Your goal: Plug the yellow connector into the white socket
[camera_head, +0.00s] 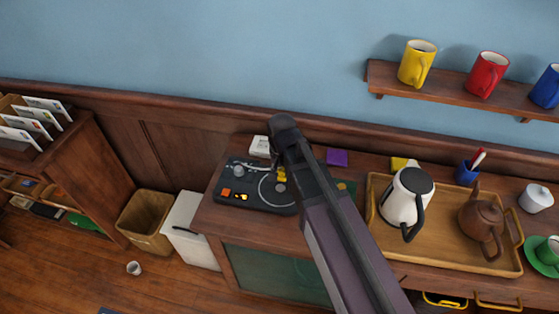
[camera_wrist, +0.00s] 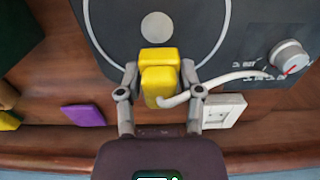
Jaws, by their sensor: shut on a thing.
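My gripper (camera_wrist: 160,80) is shut on the yellow connector (camera_wrist: 158,82), with one finger on each side of it in the wrist view. A white cable runs from the connector to the right. The gripper is over the dark turntable device (camera_wrist: 105,30), near its round platter. The white socket (camera_wrist: 223,110) is a square block at the lower right of the gripper, apart from the connector. In the head view the socket (camera_head: 260,146) stands behind the device, and the connector (camera_head: 281,174) shows partly beside my arm, which hides much of the gripper.
The turntable (camera_head: 250,185) fills the cabinet's left end. A purple block (camera_head: 337,157) lies at the back. A wooden tray (camera_head: 455,258) with a white kettle (camera_head: 407,200) and brown teapot (camera_head: 482,220) is on the right. A mug shelf (camera_head: 460,92) hangs above.

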